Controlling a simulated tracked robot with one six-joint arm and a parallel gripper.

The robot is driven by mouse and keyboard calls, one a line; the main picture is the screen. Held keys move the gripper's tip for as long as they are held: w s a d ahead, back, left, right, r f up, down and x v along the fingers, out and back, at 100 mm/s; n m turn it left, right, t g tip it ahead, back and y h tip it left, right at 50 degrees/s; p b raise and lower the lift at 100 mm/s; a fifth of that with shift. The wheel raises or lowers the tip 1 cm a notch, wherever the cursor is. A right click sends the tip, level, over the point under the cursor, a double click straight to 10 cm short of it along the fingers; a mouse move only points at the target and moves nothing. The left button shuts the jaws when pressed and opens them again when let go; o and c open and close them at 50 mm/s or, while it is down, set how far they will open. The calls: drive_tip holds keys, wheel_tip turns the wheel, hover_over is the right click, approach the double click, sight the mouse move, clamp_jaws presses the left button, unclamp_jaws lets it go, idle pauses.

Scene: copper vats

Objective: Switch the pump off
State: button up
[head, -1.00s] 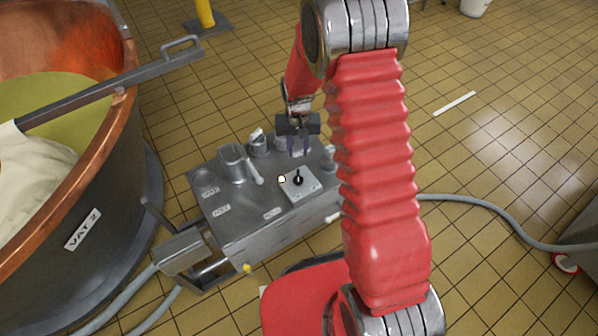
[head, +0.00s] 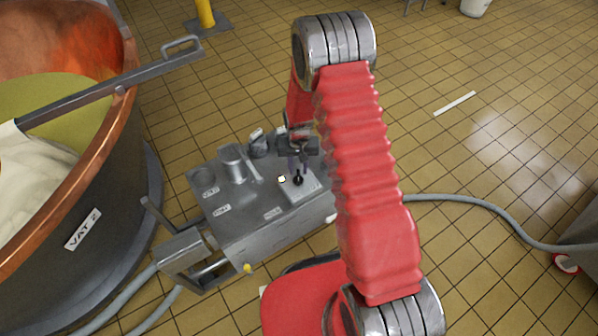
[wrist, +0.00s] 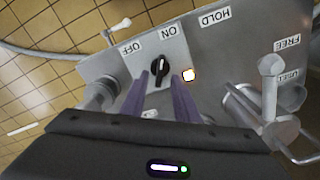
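The pump unit (head: 262,240) is a grey metal box beside the copper vat. On its top is a square plate with a black rotary knob (head: 298,180), which also shows in the wrist view (wrist: 154,66). The "OFF" label (wrist: 131,48) and "ON" label (wrist: 167,31) lie beyond the knob; its white mark appears to point toward "ON". A small lamp (wrist: 188,75) beside it glows. My gripper (head: 299,168) is over the knob, its two purple fingers apart and empty. In the wrist view the fingertips (wrist: 161,76) flank the knob; I cannot tell whether they touch it.
The copper vat (head: 125,150), labelled "VAT 2", stands at the left with a paddle handle across its rim. Metal fittings stand on the pump's top beside the knob plate. Grey hoses (head: 470,205) run across the tiled floor, which is mostly open at the right.

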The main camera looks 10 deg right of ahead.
sight(298, 175)
drive_tip(key=shift+f, duration=1.6)
clamp_jaws()
